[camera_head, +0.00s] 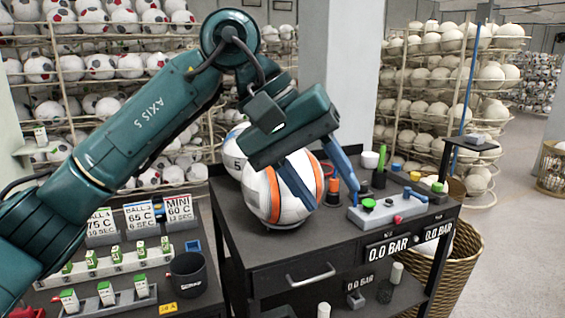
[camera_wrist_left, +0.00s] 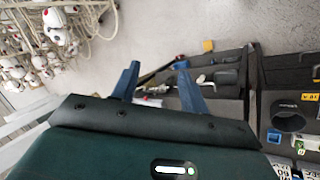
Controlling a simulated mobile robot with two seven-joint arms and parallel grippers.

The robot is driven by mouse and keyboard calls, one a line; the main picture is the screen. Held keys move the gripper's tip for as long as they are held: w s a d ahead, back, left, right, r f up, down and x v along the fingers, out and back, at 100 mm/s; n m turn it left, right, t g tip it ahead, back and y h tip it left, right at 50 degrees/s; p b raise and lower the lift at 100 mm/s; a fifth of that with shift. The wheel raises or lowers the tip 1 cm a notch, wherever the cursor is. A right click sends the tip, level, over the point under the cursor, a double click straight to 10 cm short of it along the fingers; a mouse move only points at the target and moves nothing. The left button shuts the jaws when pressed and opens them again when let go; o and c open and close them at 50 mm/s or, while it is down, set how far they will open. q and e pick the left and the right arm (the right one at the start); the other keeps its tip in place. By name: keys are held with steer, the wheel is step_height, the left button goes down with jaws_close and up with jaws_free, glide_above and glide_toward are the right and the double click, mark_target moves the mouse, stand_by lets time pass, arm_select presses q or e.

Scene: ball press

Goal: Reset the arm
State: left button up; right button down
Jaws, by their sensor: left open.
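My left arm (camera_head: 140,130) reaches in from the left and bends down over the dark workbench (camera_head: 270,255). My left gripper (camera_head: 334,197) has two blue fingers spread apart. In the head view one finger crosses in front of a white ball with orange stripes (camera_head: 262,200); I cannot tell whether they touch. The fingers also show in the left wrist view (camera_wrist_left: 158,67), apart, with nothing between them. A second white ball (camera_head: 232,160) sits behind the striped one. My right gripper is not in view.
A control box (camera_head: 385,210) with buttons stands right of the fingers. Ball racks (camera_head: 435,60) and a wicker basket (camera_head: 462,265) surround the bench.

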arm_select(q)
steer(key=s+d+f+n+g+h, duration=0.4)
steer(key=d+n+g+h, duration=0.1)
steer(key=h, duration=0.1)
steer(key=w+a+f+n+t+h, duration=0.25)
steer(key=n+t, duration=0.25)
steer(key=n, duration=0.6)
steer(key=w+a+f+n+t+h, duration=0.2)
steer(key=a+f+n+t+h, duration=0.15)
steer(key=n+t, duration=0.45)
steer(key=w+a+f+n+t+h, duration=0.2)
steer(key=n+t+h, duration=0.15)
steer(key=n, duration=0.95)
steer(key=a+f+n+t+y, duration=0.4)
steer(key=f+n+y, duration=0.2)
steer(key=f+n, duration=0.3)
steer(key=a+f+n+t+y, duration=0.4)
steer(key=f+n+y, duration=0.2)
steer(key=n, duration=0.6)
steer(key=s+a+f+n+g+y, duration=0.3)
steer(key=s+f+n, duration=0.3)
steer(key=f, duration=0.5)
steer(key=s+a+f+n+g+y, duration=0.4)
steer(key=s+f+n, duration=0.3)
steer(key=s+f, duration=0.3)
steer(key=shift+a+f+n+g, duration=0.3)
steer(key=shift+a+f+g, duration=0.35)
steer(key=shift+a+f, duration=0.1)
